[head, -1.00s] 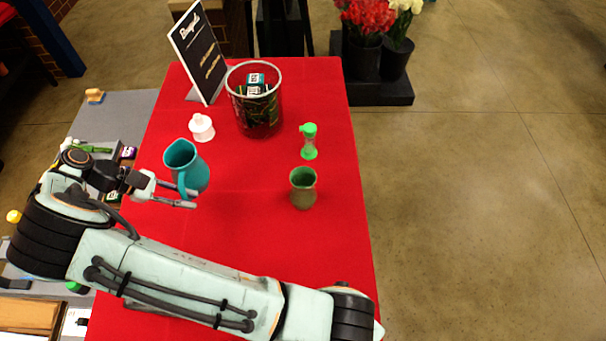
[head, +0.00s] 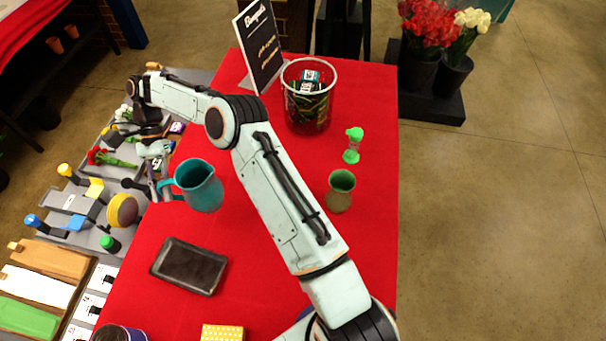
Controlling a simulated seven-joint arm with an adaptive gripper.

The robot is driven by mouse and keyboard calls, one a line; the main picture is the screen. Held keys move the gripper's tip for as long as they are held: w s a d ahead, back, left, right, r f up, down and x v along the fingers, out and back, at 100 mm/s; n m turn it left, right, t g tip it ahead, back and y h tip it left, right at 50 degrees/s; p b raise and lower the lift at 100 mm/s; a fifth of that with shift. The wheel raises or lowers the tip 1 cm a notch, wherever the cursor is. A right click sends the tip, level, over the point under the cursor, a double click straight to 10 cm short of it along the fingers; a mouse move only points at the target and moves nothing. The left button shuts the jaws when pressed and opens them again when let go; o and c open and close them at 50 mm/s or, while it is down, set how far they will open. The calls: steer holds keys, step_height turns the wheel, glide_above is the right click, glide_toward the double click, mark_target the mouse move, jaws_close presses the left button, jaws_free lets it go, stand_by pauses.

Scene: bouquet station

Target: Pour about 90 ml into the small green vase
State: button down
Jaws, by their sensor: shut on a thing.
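The small green vase (head: 340,192) stands upright on the red-covered table, right of my forearm. The teal pitcher (head: 203,188) is upright at the table's left side, with its handle to the left. My gripper (head: 165,188) is shut on the pitcher's handle, coming from the left. The pitcher is well left of the vase, with my arm between them. I cannot tell whether its base touches the cloth. The liquid inside the pitcher and vase cannot be made out.
A clear bin (head: 308,108) with dark items stands at the back, beside a black sign (head: 259,45). A dark tablet (head: 189,266) and a yellow dotted box (head: 222,333) lie in front. The cloth around the vase is clear.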

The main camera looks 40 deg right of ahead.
steer(key=w+d+r+m+t+y, duration=0.35)
steer(key=w+d+m, duration=0.2)
steer(key=d, duration=0.25)
steer(key=w+d+r+m+t+y, duration=0.2)
steer(key=w+d+r+m+t, duration=0.15)
steer(key=d+m, duration=0.4)
steer(key=s+d+f+m+t+h, duration=0.1)
steer(key=s+d+m+t, duration=0.1)
steer(key=d, duration=1.1)
steer(key=s+d+f+m+t, duration=0.1)
steer(key=s+d+m+t, duration=0.2)
steer(key=d, duration=1)
steer(key=shift+s+d+m+t+h, duration=0.3)
steer(key=shift+s+d+h, duration=0.1)
steer(key=shift+s, duration=0.3)
steer(key=s+a+r+n+t+h+b, duration=0.1)
steer(key=s+a+r+n+t+h, duration=0.1)
steer(key=s+t, duration=0.5)
steer(key=shift+a+r+n+b, duration=0.15)
steer(key=shift+a+n+b, duration=0.4)
steer(key=shift+n, duration=0.85)
